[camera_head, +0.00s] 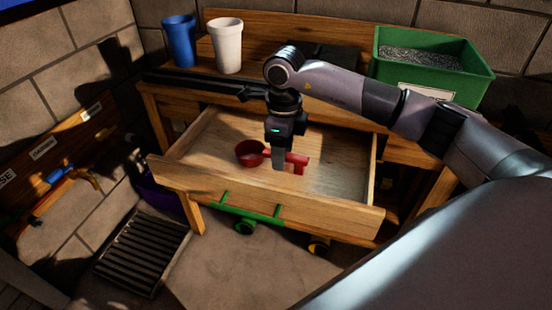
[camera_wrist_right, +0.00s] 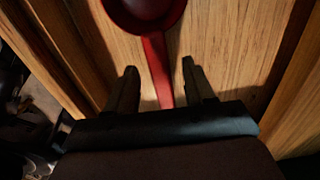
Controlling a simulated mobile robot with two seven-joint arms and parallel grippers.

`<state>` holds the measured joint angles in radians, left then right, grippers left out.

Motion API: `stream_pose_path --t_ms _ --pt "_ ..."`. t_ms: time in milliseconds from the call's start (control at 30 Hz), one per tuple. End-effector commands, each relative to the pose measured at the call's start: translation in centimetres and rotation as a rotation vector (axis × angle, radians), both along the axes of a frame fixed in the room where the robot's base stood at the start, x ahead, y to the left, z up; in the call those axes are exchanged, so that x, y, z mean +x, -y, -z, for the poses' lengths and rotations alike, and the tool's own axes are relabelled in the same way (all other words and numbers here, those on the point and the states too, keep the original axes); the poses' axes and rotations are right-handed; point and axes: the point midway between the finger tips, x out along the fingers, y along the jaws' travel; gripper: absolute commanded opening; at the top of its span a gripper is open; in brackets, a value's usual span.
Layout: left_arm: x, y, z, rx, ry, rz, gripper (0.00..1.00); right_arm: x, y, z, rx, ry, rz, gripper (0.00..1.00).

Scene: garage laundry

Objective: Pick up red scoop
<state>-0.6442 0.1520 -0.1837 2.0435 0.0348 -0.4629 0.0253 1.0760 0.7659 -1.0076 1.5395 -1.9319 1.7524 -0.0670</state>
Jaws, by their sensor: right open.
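The red scoop (camera_head: 250,152) lies in the open wooden drawer (camera_head: 340,160), its bowl to the left and its handle running right. My right gripper (camera_head: 279,166) points down over the handle and hides part of it. In the right wrist view, the scoop's handle (camera_wrist_right: 157,70) runs down between the two open fingers (camera_wrist_right: 160,85), with bare space on both sides. The bowl is cut off at the top of that view. I cannot tell how far the fingertips are above the drawer floor. My left gripper is not in view.
A blue cup (camera_head: 180,41) and a white cup (camera_head: 226,46) stand on the bench behind the drawer. A green bin (camera_head: 430,72) of grey granules stands at the back right. The drawer's front panel (camera_head: 270,200) and side walls surround the scoop. The drawer floor is otherwise clear.

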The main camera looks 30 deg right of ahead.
Motion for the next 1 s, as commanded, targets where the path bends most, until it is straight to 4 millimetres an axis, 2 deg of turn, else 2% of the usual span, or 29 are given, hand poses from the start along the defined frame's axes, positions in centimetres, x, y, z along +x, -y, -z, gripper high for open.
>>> stream_pose_path --t_ms 33,100,333,367,500,533,833,1000 --pt "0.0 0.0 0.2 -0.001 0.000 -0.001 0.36 -0.1 0.0 1.0 0.000 -0.003 0.000 0.53" --pt "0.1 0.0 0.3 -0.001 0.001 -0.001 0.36 0.0 0.0 1.8 -0.001 -0.001 0.000 0.53" --pt "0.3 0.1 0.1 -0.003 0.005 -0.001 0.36 0.0 0.0 2.0 0.000 0.001 0.000 0.53" --pt "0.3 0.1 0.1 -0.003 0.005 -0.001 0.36 0.0 0.0 2.0 0.000 0.001 0.000 0.50" --pt "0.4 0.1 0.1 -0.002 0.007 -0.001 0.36 0.0 0.0 2.0 0.000 0.001 0.001 0.04" --pt "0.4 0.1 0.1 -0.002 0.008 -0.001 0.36 0.0 0.0 2.0 0.000 0.001 0.001 0.00" --pt "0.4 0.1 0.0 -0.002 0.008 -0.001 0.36 0.0 0.0 1.9 0.000 0.001 0.001 0.00" --pt "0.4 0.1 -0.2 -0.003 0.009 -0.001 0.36 0.1 0.0 0.8 0.000 0.003 0.001 0.00"
